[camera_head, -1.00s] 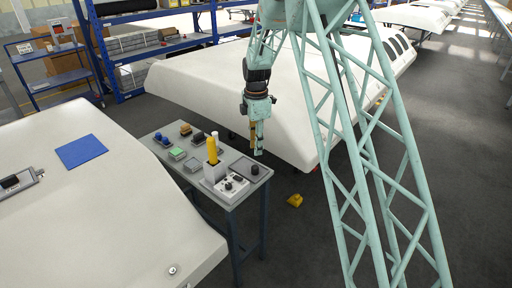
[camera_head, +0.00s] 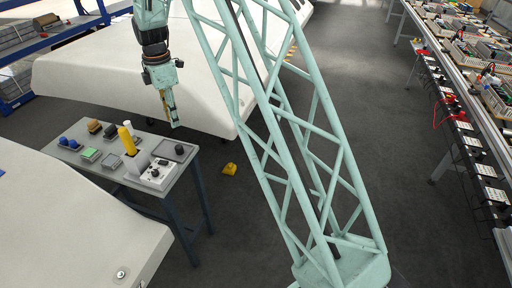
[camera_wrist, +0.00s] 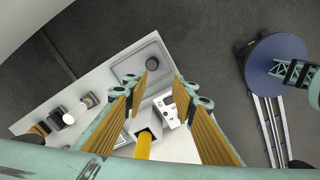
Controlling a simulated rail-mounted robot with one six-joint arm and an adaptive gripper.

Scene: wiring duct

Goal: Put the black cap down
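My gripper (camera_head: 175,124) is above the tray, apart from the cap. In the wrist view my gripper (camera_wrist: 156,82) has its two ribbed tan fingers spread apart with nothing between them.
Blue, brown and green items stand at the table's left end. White shells flank the table. A yellow object (camera_head: 230,169) lies on the floor.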

